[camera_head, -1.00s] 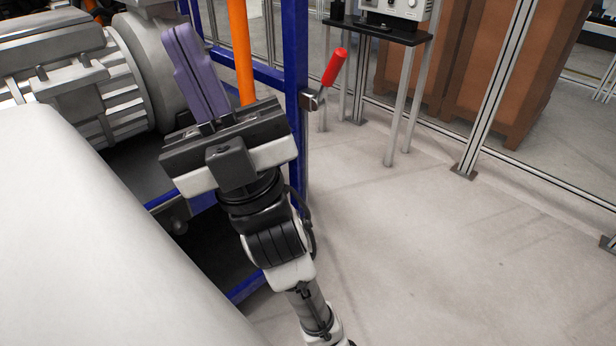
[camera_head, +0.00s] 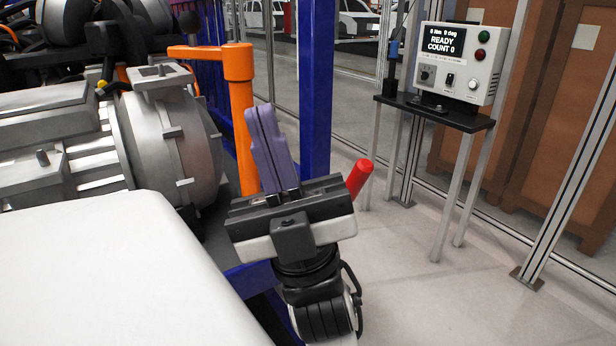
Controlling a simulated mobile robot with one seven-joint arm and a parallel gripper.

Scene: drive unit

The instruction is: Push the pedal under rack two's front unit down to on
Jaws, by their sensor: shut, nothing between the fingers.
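My gripper (camera_head: 263,112) is in the middle of the picture, its purple fingers shut together and pointing up. Nothing shows between them. Behind it and to its left, a grey metal drive unit (camera_head: 168,135) sits on a blue-framed rack (camera_head: 318,85). I cannot tell from this view whether this is rack two. No pedal can be made out; the space under the unit is mostly hidden by my arm and the white surface at lower left. A red lever handle (camera_head: 361,177) sticks up just right of my gripper, by the rack's blue post.
An orange post with an arm (camera_head: 240,120) stands just behind my fingers. A control box (camera_head: 459,62) reading "READY COUNT 0" sits on a black-topped stand (camera_head: 440,112) at right. Fence posts and brown crates stand behind. The floor (camera_head: 400,290) at lower right is clear.

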